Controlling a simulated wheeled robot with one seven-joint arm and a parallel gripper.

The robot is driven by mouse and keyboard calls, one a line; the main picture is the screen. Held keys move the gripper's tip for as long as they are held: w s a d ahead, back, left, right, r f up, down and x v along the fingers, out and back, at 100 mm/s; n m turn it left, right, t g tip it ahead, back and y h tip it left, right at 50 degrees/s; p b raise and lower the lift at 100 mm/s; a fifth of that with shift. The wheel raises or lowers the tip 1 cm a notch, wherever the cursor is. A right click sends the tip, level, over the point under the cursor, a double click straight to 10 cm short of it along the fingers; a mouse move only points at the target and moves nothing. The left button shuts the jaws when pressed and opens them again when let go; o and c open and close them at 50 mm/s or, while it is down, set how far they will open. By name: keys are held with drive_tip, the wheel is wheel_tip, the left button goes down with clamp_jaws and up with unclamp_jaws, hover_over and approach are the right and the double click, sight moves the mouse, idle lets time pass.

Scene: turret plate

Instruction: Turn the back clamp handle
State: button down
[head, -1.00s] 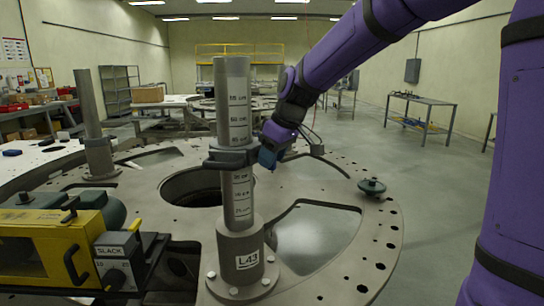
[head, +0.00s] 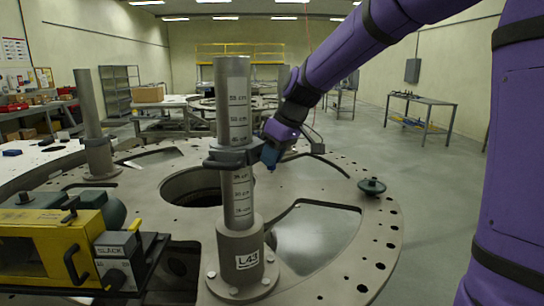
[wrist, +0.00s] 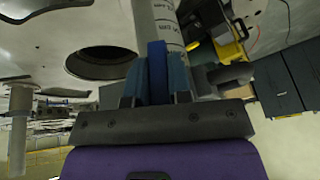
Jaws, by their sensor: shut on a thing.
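An upright grey post (head: 234,100) marked L43 carries a dark clamp collar (head: 228,158) around its middle. A blue clamp handle (wrist: 157,70) shows in the wrist view, upright beside the post. My gripper (head: 271,159) is at the right side of the collar, and in the wrist view (wrist: 156,85) its two teal fingers are shut on the handle, one on each side. In the head view the fingers largely hide the handle. Another post (head: 90,105) at the left has its own dark clamp (head: 100,142).
The round grey turret plate (head: 340,270) has large openings and bolt holes. A yellow box with a SLACK dial (head: 50,245) stands close at the lower left. Open floor lies to the right.

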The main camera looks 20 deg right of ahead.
drive_tip(key=m+g+y, duration=0.1)
drive_tip(key=g+y, duration=0.1)
drive_tip(key=y, duration=0.1)
drive_tip(key=shift+w+d, duration=0.1)
drive_tip(key=shift+d, duration=0.05)
drive_tip(key=m+g+y, duration=0.1)
drive_tip(key=g+y, duration=0.1)
drive_tip(key=y, duration=0.2)
drive_tip(key=shift+d+f+g, duration=0.1)
drive_tip(key=shift+g, duration=0.2)
drive_tip(key=m+g+y, duration=0.1)
drive_tip(key=y, duration=0.2)
drive_tip(key=shift+w+f+g+y, duration=0.1)
drive_tip(key=shift+f+g+y, duration=0.05)
drive_tip(key=shift+g+y, duration=0.25)
drive_tip(key=shift+m+g+y, duration=0.5)
drive_tip(key=shift+m+y, duration=0.1)
drive_tip(key=shift+y, duration=0.8)
drive_tip(key=c, duration=1)
unclamp_jaws()
drive_tip(key=shift+c, duration=0.2)
drive_tip(key=v, duration=1.1)
drive_tip(key=shift+f, duration=0.25)
